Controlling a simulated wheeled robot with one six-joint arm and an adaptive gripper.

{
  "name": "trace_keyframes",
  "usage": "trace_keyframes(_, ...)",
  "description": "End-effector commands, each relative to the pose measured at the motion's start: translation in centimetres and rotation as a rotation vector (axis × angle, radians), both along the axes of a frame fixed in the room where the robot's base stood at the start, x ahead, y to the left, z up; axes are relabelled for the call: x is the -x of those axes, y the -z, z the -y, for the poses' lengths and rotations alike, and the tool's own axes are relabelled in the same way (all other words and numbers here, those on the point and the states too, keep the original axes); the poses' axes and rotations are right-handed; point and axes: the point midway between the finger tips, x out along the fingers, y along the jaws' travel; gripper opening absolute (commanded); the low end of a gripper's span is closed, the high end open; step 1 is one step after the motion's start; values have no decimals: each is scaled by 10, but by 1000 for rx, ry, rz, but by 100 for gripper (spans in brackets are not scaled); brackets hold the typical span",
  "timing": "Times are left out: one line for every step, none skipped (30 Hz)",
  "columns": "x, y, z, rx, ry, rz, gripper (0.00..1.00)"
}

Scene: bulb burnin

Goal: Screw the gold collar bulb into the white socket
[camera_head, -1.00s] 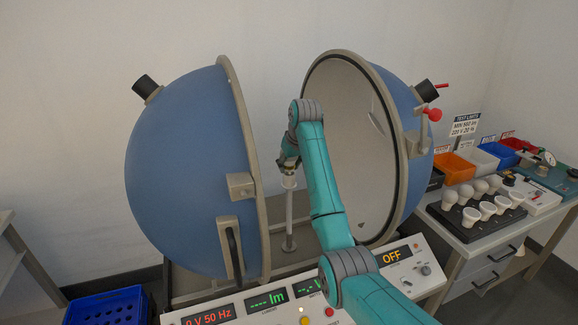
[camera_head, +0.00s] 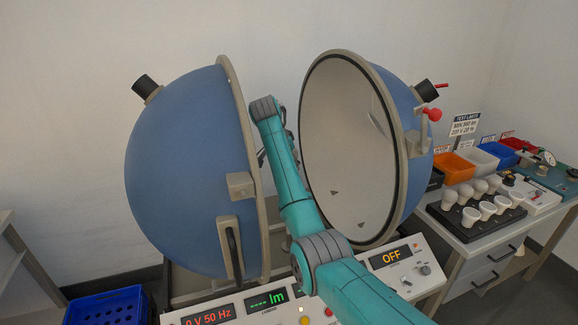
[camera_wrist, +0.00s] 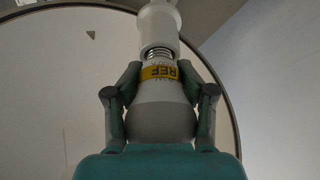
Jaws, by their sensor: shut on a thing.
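In the wrist view my gripper (camera_wrist: 159,76) is shut on a bulb with a gold-yellow collar (camera_wrist: 160,73) marked "REF". One finger presses on each side near the collar; the grey-and-white body (camera_wrist: 160,118) lies between the fingers. The bulb's metal thread (camera_wrist: 159,53) points at the white socket (camera_wrist: 158,24), in line with it. Part of the thread shows outside the socket's mouth; how far it is in, I cannot tell. In the head view my arm hides the gripper, bulb and socket between the sphere halves.
The open blue sphere halves stand left (camera_head: 185,170) and right (camera_head: 345,150) of my arm. A control panel (camera_head: 348,284) reading OFF lies in front. At right, several white bulbs stand on a black tray (camera_head: 455,232), near coloured bins (camera_head: 452,168).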

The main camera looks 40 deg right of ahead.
Motion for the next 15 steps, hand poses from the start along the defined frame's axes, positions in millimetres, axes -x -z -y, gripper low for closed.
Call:
trace_keyframes(-1,0,0,0,53,-3,16)
trace_keyframes(-1,0,0,0,87,-4,16)
trace_keyframes(0,0,-1,0,133,-3,16)
trace_keyframes(0,0,0,-1,167,-4,16)
trace_keyframes(0,0,0,-1,201,-3,16)
trace_keyframes(0,0,0,1,245,-4,16)
trace_keyframes(0,0,0,-1,278,-4,16)
trace_keyframes(0,0,0,-1,311,-3,16)
trace_keyframes(0,0,0,0,355,-3,16)
trace_keyframes(0,0,0,-1,387,-4,16)
trace_keyframes(0,0,0,-2,419,-4,16)
trace_keyframes(0,0,0,-1,463,-5,16)
trace_keyframes(0,0,0,-1,494,-4,16)
trace_keyframes(0,0,0,-2,524,-4,16)
trace_keyframes(0,0,0,-1,565,-4,16)
